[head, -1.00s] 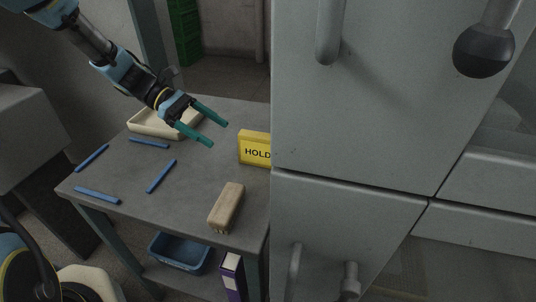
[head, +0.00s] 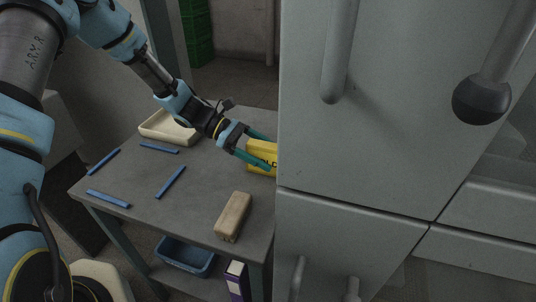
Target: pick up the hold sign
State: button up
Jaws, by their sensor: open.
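The yellow hold sign (head: 258,148) stands upright on the grey table (head: 205,205) at its right side, and the grey cabinet hides its right end. My gripper (head: 259,151) is open with its two green fingers reaching to the sign. One finger passes in front of the sign and covers part of its lettering. The other finger shows at the sign's upper far side. I cannot tell whether either finger touches it.
The tall grey cabinet (head: 370,150) with handles blocks the right side. On the table are a cream tray (head: 150,132), several blue sticks (head: 171,182) and a tan block (head: 233,217). A blue bin (head: 185,258) and a purple binder (head: 236,280) sit below.

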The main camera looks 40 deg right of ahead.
jog(key=shift+s+d+f, duration=0.15)
jog(key=shift+s, duration=0.15)
grip_shut()
dwell(0.6)
